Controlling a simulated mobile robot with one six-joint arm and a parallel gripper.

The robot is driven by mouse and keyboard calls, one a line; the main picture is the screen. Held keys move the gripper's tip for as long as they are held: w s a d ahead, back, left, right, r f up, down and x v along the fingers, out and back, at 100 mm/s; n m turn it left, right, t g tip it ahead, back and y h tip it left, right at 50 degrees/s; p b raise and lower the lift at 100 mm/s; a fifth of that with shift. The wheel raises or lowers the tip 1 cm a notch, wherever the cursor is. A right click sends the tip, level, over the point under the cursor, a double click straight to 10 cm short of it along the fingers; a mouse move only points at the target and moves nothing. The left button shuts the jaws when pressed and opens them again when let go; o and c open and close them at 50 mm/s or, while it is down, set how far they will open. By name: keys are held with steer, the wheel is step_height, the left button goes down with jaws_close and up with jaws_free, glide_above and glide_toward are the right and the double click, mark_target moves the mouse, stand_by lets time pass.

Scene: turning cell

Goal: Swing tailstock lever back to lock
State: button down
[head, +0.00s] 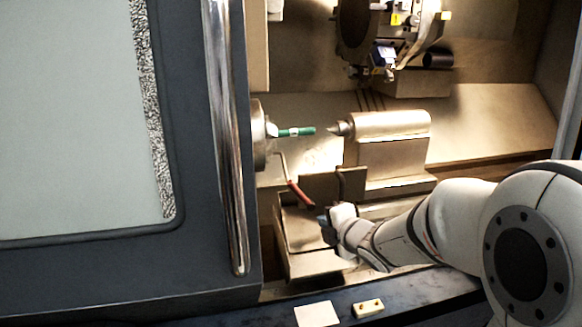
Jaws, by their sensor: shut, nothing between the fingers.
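The tailstock (388,150) is a pale metal block with a rounded top, and its pointed centre faces left. A thin bent lever with a red grip (299,194) stands out in front of the tailstock's base, to its lower left. The grip slants down to the right. My gripper (320,214) is at the lower end of the red grip, shut with nothing held. Whether its fingertips touch the grip cannot be told. The fingertips are small and partly hidden by the gripper body.
A green workpiece (296,131) sticks out of the chuck (259,135), pointing at the tailstock centre. A tool turret (375,30) hangs above. The grey door (110,130) with its bright handle (228,130) blocks the left. A pale square (316,314) and a small yellowish block (368,308) lie on the front ledge.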

mark_target(300, 194)
steer(key=a+r+n+g+y+p, duration=0.1)
steer(key=a+r+n+y+p, duration=0.1)
steer(key=a+r+n+y, duration=0.3)
steer(key=w+a+f+n+p, duration=0.1)
steer(key=w+a, duration=0.3)
steer(key=w, duration=0.4)
steer(key=shift+w+a+n+p, duration=0.15)
steer(key=shift+a+n+p, duration=0.15)
steer(key=shift+n+p, duration=0.15)
steer(key=shift+a, duration=0.25)
